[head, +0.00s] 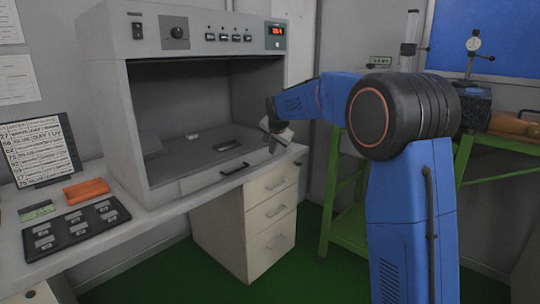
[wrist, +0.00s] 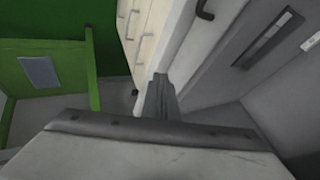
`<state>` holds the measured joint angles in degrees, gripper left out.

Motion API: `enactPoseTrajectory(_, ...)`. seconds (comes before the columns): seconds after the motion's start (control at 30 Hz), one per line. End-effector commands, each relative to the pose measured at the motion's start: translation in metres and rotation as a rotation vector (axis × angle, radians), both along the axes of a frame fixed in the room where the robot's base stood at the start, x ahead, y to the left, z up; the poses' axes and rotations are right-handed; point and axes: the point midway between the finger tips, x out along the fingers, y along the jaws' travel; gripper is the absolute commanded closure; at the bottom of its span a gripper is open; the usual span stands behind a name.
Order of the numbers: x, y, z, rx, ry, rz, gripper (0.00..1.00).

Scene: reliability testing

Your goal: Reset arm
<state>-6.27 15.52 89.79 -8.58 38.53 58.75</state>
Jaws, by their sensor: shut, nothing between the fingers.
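My blue arm (head: 412,215) rises at the right of the head view and bends left towards the grey test cabinet. My gripper (head: 272,148) is small there, near the right front edge of the cabinet's open chamber, above the bench edge. In the wrist view my gripper (wrist: 160,82) points at the gap beside the white drawer unit. Its fingers are together and I see nothing held between them.
The cabinet (head: 215,32) stands open on the bench (head: 90,245), above white drawers (head: 270,215). A black tray (head: 75,228) of small pieces, an orange block (head: 86,190) and a label board (head: 40,150) are at left. A green stand (head: 345,215) is behind my arm.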

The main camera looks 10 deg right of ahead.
Motion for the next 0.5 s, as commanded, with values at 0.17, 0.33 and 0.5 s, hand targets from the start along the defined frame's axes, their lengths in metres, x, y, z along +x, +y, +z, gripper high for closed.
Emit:
enactPoseTrajectory(0.17, -0.018, 0.001, 0.025, 0.0, -0.001, 0.0, 1.0)
enactPoseTrajectory(0.33, -0.027, 0.001, 0.036, 0.0, 0.0, 0.0, 1.0)
enactPoseTrajectory(0.5, -0.042, -0.002, 0.043, -0.009, 0.005, 0.01, 1.0)
